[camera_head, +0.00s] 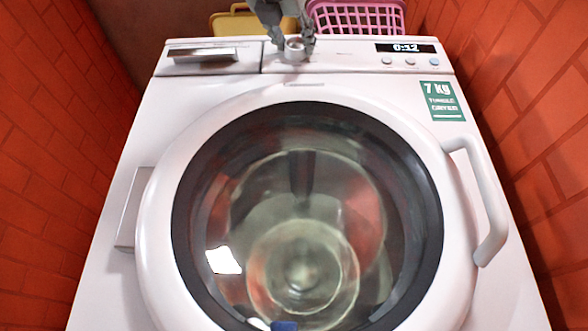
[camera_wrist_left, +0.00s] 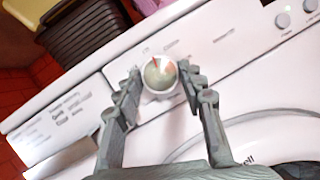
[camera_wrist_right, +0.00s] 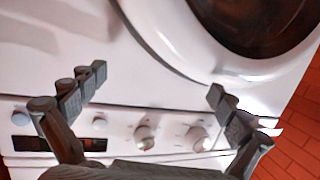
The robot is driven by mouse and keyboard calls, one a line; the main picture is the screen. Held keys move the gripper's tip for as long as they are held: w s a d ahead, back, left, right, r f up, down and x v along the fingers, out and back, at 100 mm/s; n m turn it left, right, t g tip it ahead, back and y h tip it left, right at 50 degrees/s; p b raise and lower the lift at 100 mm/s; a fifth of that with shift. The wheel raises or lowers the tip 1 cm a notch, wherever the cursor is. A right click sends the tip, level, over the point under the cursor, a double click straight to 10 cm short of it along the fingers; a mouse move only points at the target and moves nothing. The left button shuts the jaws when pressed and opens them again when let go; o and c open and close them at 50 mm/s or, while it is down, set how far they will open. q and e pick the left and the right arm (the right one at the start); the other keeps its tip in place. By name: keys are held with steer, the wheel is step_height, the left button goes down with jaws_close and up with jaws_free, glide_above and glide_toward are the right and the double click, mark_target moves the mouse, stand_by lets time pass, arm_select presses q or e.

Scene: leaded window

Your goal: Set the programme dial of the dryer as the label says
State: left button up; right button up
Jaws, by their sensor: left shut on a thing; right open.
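The white dryer (camera_head: 110,195) stands in front of me, with its programme dial (camera_head: 295,48) on the top panel. My left gripper (camera_head: 291,46) is shut on the dial, one finger on each side. In the left wrist view the round dial (camera_wrist_left: 160,74) sits between the fingertips, with a small red mark near the upper part of its pale face. Print around the dial is too faint to read. My right gripper (camera_wrist_right: 160,88) is open and empty over a white machine front with two round knobs (camera_wrist_right: 145,136). It is out of the head view.
A display (camera_head: 405,48) reads about 0:12, above several small buttons (camera_head: 410,62). A green label (camera_head: 443,101) says 7 kg tumble dryer. The round door (camera_head: 160,225) is shut, with a handle (camera_head: 490,200) at right. A pink basket (camera_head: 357,17) and yellow container (camera_head: 240,22) stand behind.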

arm_select(q)
steer(key=m, duration=0.1)
steer(key=m+g+h+p, duration=0.1)
steer(key=m+p, duration=0.1)
steer(key=m, duration=0.1)
steer(key=shift+a+r+h, duration=0.15)
steer(key=shift+r+h, duration=0.1)
steer(key=shift+h, duration=0.05)
steer(key=m+g+p, duration=0.1)
steer(key=m+p, duration=0.1)
steer(key=shift+m+h, duration=0.4)
arm_select(e)
steer(key=s+d+f+m+g+h, duration=0.2)
steer(key=s+d+f+g+h, duration=0.4)
steer(key=s+d+f+g, duration=0.5)
steer(key=s+d+f, duration=0.2)
steer(key=s+d, duration=0.1)
steer(key=d, duration=0.1)
steer(key=shift+s+d+f, duration=0.15)
steer(key=shift+s+f, duration=0.05)
steer(key=shift+f, duration=0.05)
arm_select(q)
steer(key=o, duration=1.2)
steer(key=shift+f, duration=0.1)
steer(key=shift+c, duration=0.2)
arm_select(e)
steer(key=shift+w, duration=0.1)
arm_select(q)
steer(key=v, duration=1.2)
steer(key=shift+r, duration=0.2)
